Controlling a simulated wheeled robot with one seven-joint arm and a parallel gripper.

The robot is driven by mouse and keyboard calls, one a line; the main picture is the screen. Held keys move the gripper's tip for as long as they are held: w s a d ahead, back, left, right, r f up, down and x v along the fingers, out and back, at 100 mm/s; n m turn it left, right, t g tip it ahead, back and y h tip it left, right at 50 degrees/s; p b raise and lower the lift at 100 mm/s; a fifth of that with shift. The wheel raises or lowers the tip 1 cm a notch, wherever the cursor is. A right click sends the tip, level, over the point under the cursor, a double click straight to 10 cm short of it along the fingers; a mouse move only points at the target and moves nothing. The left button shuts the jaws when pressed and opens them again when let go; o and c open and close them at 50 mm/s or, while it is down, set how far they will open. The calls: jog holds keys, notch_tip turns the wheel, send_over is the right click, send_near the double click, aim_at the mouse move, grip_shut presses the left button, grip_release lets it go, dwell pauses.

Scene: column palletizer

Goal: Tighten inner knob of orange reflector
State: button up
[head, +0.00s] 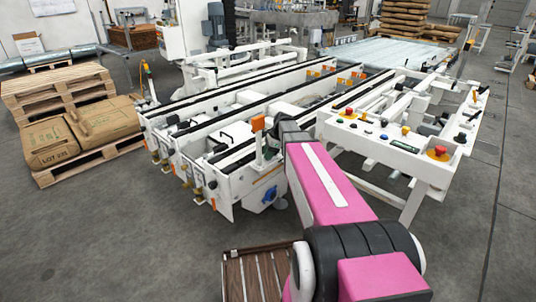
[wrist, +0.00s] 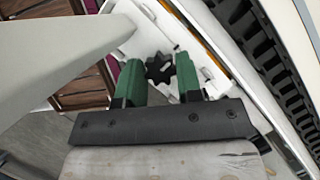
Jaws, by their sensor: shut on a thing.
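The orange reflector (head: 258,123) stands upright on a white post at the near end of the conveyor in the head view. A black star-shaped knob (wrist: 159,72) shows in the wrist view, between the two green fingers of my gripper (wrist: 158,66). My gripper is shut on this knob, with one finger on each side. The reflector's orange face does not show in the wrist view.
White conveyor rails (head: 235,148) with black strips surround the work spot. A control panel (head: 405,135) with red buttons stands to the right. A pallet with sacks (head: 95,125) is at left. A large pale surface (wrist: 50,60) fills the wrist view's upper left.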

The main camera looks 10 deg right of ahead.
jog(key=o, duration=0.9)
jog(key=shift+o, duration=0.2)
jog(key=shift+r, duration=0.1)
jog(key=v, duration=1)
jog(key=shift+d+r, duration=0.25)
